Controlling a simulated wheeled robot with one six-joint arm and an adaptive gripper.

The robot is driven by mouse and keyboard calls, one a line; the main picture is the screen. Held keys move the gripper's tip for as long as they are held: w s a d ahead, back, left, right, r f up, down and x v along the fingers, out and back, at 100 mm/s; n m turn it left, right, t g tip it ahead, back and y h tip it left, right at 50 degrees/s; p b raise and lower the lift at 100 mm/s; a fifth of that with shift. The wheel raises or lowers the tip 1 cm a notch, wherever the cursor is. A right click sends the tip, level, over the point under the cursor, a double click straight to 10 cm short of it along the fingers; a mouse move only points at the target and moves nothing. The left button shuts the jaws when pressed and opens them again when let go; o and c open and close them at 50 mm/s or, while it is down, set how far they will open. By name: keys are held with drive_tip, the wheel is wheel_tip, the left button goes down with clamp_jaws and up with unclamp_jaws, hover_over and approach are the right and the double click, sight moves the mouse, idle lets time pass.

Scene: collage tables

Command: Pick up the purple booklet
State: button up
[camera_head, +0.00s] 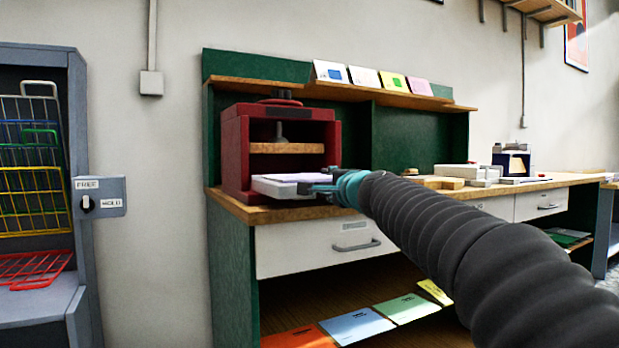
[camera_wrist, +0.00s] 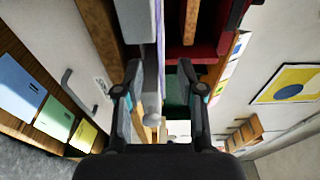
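A thin pale purple booklet (camera_head: 290,177) lies flat on a white tray (camera_head: 285,189) at the mouth of a red press. In the wrist view the booklet shows edge-on as a narrow purple strip (camera_wrist: 160,35) beside the tray (camera_wrist: 135,22). My gripper (camera_head: 316,187) is at the tray's front right corner. In the wrist view my gripper (camera_wrist: 159,68) is open, with one finger on either side of the booklet's edge line. I cannot tell whether either finger touches the booklet or tray.
The red press (camera_head: 237,155) stands around the tray. Several cards, including a pink one (camera_head: 420,87), stand on the upper shelf. Orange, blue (camera_head: 357,325), green and yellow booklets lie on the lower shelf. A grey cabinet (camera_head: 75,150) with wire racks is at left.

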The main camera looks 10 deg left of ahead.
sight(319, 180)
drive_tip(key=shift+p+x, duration=1.4)
drive_tip(key=shift+x, duration=2.8)
drive_tip(key=shift+d, duration=0.1)
drive_tip(key=shift+r, duration=0.1)
clamp_jaws()
